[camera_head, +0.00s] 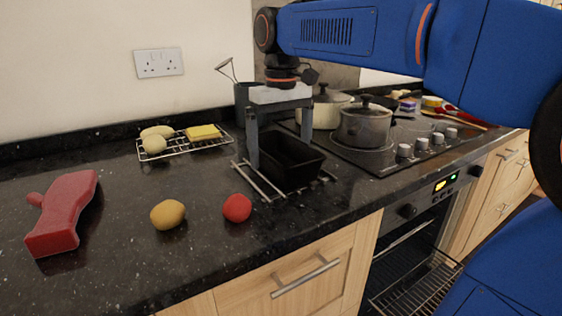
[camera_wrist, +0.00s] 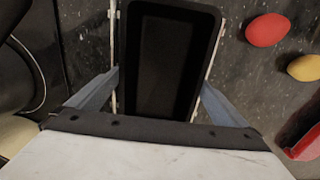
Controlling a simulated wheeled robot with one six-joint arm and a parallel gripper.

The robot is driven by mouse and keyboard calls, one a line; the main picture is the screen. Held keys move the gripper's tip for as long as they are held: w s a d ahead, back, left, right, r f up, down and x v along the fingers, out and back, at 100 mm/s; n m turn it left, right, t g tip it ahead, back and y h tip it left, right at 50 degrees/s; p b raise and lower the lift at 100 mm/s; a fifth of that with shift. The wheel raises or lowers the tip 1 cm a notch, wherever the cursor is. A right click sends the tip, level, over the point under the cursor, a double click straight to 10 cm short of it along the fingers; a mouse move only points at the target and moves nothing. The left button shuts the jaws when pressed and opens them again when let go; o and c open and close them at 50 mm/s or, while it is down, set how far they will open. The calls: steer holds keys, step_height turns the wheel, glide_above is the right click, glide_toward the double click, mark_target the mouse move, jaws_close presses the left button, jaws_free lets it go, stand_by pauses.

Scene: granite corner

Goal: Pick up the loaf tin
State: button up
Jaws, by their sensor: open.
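The loaf tin (camera_head: 293,165) is a dark, empty rectangular tin standing on a wire rack on the counter. It also shows in the wrist view (camera_wrist: 168,62), seen from above. My gripper (camera_head: 280,148) is open over the tin, with its fingers pointing down. In the wrist view my gripper (camera_wrist: 168,85) has one finger on each side of the tin's long walls, near its lower end. I cannot tell whether either finger touches the tin.
The wire rack (camera_head: 257,184) lies under the tin. A red fruit (camera_head: 237,208) and a yellow fruit (camera_head: 168,214) sit left of it, with a red object (camera_head: 63,214) farther left. Another rack (camera_head: 178,150) holds food behind. Pots (camera_head: 364,127) stand on the hob at right.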

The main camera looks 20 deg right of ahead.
steer(key=c, duration=1.2)
steer(key=shift+r, duration=0.1)
steer(key=shift+c, duration=0.2)
